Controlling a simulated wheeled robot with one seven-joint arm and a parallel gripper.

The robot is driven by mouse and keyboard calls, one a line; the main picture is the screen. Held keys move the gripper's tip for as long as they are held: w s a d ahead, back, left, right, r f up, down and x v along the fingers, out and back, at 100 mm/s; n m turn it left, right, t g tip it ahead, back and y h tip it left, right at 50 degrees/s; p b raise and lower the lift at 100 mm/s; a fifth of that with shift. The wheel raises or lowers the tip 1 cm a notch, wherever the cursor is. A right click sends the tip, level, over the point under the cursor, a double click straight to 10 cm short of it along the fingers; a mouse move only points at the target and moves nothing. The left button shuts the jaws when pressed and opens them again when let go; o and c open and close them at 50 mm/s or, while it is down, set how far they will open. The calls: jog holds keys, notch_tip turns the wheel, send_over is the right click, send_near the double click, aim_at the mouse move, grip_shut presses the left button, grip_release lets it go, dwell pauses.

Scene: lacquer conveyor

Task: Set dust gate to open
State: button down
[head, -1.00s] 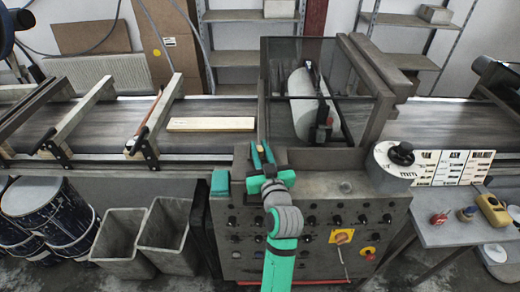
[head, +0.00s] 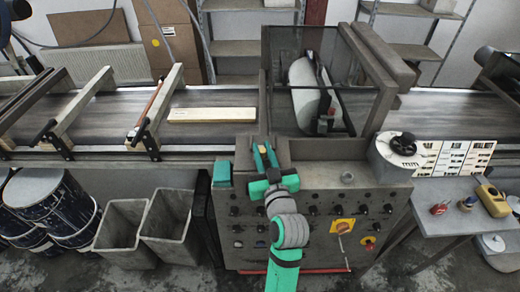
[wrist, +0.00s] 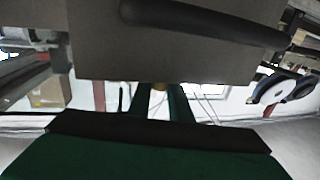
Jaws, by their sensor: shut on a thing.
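My gripper (head: 265,157) is over the upper left part of the grey control cabinet (head: 310,178), close to its top. Its green fingers are closed on a small brass-coloured piece (wrist: 158,88), which shows between them in the wrist view. I cannot tell whether this piece belongs to the dust gate, as the gripper hides most of it. No part that I can read as the dust gate's open or shut position shows. In the wrist view, a grey-brown panel (wrist: 170,50) with a dark rounded bar (wrist: 200,25) fills the top.
The conveyor belt (head: 215,140) runs behind the cabinet with a pale board (head: 212,115) on it. A glass-sided enclosure (head: 362,95) rises behind the cabinet. Grey bins (head: 122,232) and drums (head: 50,215) stand left. A side table (head: 450,205) stands right.

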jog(key=c, duration=1.6)
grip_release()
jog(key=shift+s, duration=0.1)
jog(key=s, duration=0.3)
jog(key=s+d, duration=0.1)
jog(key=s, duration=0.6)
jog(key=shift+s+d, duration=0.25)
jog(key=shift+s, duration=0.15)
jog(key=shift+w, duration=0.1)
